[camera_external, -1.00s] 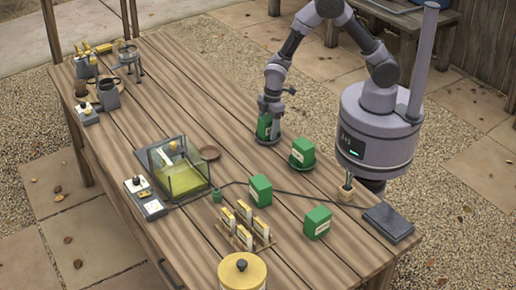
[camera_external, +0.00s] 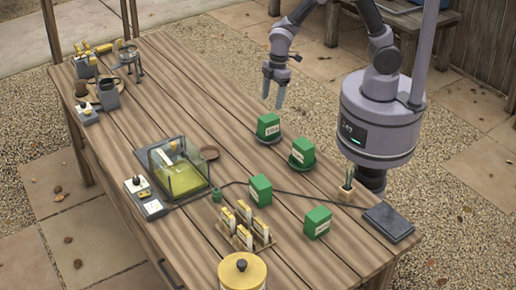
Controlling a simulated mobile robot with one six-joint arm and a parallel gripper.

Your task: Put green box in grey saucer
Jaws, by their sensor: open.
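A green box (camera_external: 268,125) with a pale label sits upright on a grey saucer (camera_external: 267,140) near the table's far right edge. My gripper (camera_external: 272,103) is open and empty, above this box and apart from it. A second green box (camera_external: 303,150) sits on a dark greenish saucer (camera_external: 302,166) nearer the camera. Two more green boxes stand directly on the wood: one in the middle (camera_external: 260,189) and one farther right (camera_external: 317,223).
A rack of yellow-white packets (camera_external: 244,230), a cable and a yellow canister (camera_external: 241,273) lie nearer the camera. The far middle of the table is clear.

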